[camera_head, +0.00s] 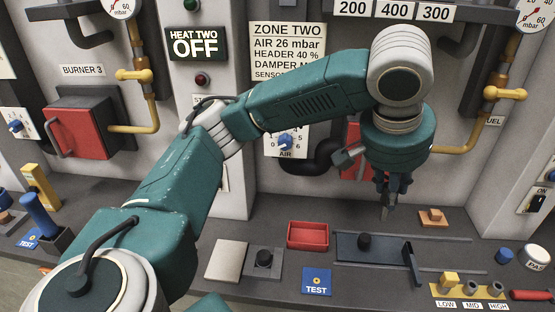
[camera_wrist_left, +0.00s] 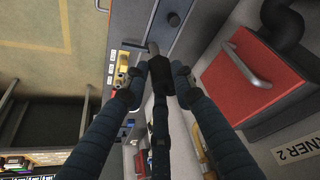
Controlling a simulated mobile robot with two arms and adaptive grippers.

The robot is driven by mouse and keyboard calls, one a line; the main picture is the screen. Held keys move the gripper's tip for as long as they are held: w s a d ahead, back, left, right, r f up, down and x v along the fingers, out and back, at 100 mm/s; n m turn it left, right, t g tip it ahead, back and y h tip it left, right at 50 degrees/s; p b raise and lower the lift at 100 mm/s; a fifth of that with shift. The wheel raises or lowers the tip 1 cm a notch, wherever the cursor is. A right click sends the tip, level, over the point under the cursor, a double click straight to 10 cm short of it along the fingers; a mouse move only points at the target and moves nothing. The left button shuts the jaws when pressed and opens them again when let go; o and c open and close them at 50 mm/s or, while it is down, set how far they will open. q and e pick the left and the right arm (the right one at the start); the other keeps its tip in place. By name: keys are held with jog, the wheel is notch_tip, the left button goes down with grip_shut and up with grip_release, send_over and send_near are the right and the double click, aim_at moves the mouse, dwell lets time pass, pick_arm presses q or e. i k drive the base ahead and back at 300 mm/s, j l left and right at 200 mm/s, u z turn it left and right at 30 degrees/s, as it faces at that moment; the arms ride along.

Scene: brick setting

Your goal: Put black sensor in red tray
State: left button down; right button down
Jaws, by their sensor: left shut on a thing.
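My left gripper (camera_head: 390,190) hangs above the ledge, to the right of and higher than the red tray (camera_head: 308,236). In the left wrist view its fingers (camera_wrist_left: 160,82) close around a small black thing with a grey tip, which looks like the black sensor (camera_wrist_left: 161,68). In the head view only a thin grey part shows under the fingers; the rest is hidden by the gripper. The red tray is shallow, looks empty and sits on the dark ledge. My right gripper is in neither view.
A dark slide plate with a black knob (camera_head: 365,241) lies right of the tray. A red burner door (camera_wrist_left: 247,78) with a handle stands close by the gripper.

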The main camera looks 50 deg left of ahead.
aim_at(308, 238)
jog(key=i+l+u, duration=0.1)
jog(key=u, duration=0.3)
jog(key=i+l+u, duration=0.15)
jog(key=u, duration=0.25)
jog(key=i+l+u, duration=0.1)
jog(key=u, duration=0.3)
jog(key=i+l+u, duration=0.1)
jog(key=l+u, duration=0.3)
jog(key=i+l, duration=0.1)
jog(key=l, duration=0.35)
jog(key=i+l, duration=0.15)
jog(key=l, duration=0.3)
